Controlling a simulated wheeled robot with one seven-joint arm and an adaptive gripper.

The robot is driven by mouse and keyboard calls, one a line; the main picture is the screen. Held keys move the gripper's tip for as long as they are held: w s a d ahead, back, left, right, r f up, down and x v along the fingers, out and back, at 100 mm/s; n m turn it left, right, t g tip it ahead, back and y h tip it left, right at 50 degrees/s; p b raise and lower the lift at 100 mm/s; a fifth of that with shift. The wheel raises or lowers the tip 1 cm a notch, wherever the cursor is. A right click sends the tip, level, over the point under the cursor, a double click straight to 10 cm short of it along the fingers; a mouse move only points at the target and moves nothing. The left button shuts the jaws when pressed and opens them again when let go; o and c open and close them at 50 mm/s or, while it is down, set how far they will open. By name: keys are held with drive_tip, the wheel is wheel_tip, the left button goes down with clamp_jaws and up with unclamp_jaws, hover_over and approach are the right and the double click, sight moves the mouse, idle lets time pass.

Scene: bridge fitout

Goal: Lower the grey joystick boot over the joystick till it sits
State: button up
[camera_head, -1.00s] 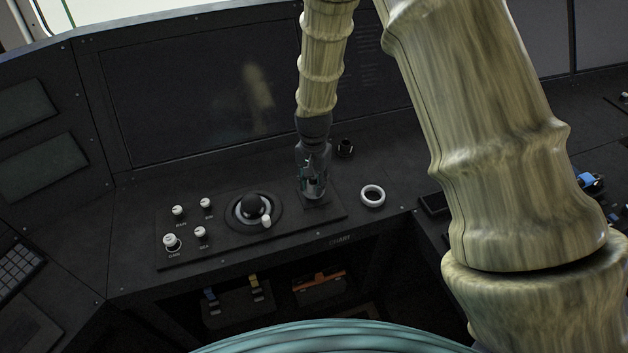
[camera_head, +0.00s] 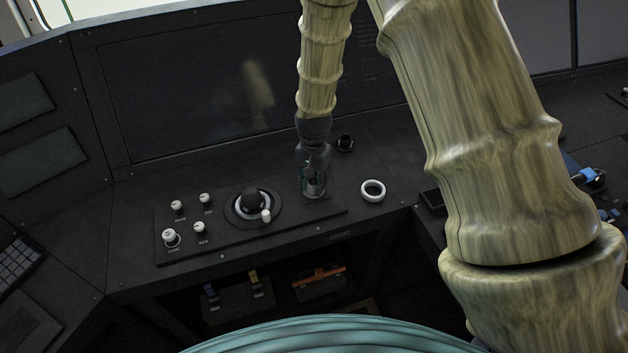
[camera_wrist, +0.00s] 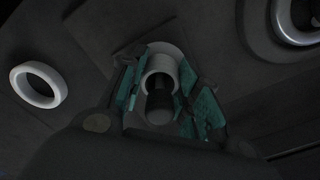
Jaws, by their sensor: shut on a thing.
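My gripper (camera_head: 314,188) points down over the right end of the control panel. In the wrist view its teal-padded fingers (camera_wrist: 165,98) are shut on the grey joystick boot (camera_wrist: 160,63), a pale hollow collar with a dark opening. In the head view the boot (camera_head: 314,193) shows only as a small grey patch between the fingers, close above the panel. I cannot tell whether the boot touches the panel.
A loose white ring (camera_head: 373,191) lies right of the gripper, also in the wrist view (camera_wrist: 38,85). Several white knobs (camera_head: 199,228) stand farther left. A black knob (camera_head: 345,143) stands behind.

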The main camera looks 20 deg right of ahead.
drive_tip(key=o, duration=1.1)
wheel_tip(320, 180, up, 12)
drive_tip(key=shift+f, duration=0.1)
idle(0.6)
idle(0.9)
